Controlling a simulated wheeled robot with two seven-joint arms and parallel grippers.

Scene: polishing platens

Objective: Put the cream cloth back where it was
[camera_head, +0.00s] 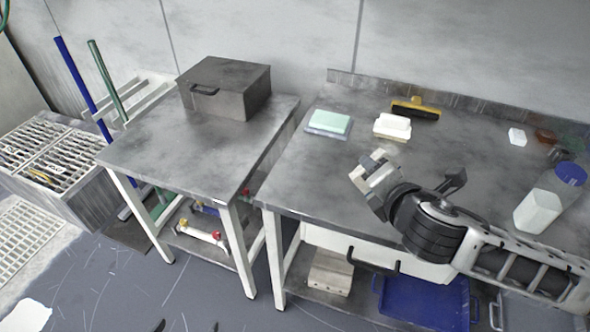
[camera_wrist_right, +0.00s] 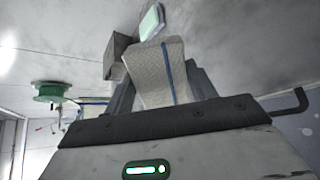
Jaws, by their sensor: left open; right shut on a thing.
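The cream cloth (camera_wrist_right: 150,62), pale and woven with a blue stripe, is pinched between the dark fingers of my right gripper (camera_wrist_right: 160,88) in the right wrist view. In the head view my right gripper (camera_head: 374,176) is above the right bench, in front of the white block; the cloth is hard to tell from the pale gripper parts there. Two dark tips at the bottom edge of the head view look like my left gripper (camera_head: 187,326), open, empty and mostly cut off.
On the right bench (camera_head: 310,180) are a mint pad (camera_head: 329,121), a white block (camera_head: 392,127), a yellow-and-black brush (camera_head: 416,109) and a blue-capped bottle (camera_head: 540,209). A grey box (camera_head: 226,88) stands on the left bench (camera_head: 170,150), whose front is clear. A gap separates the benches.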

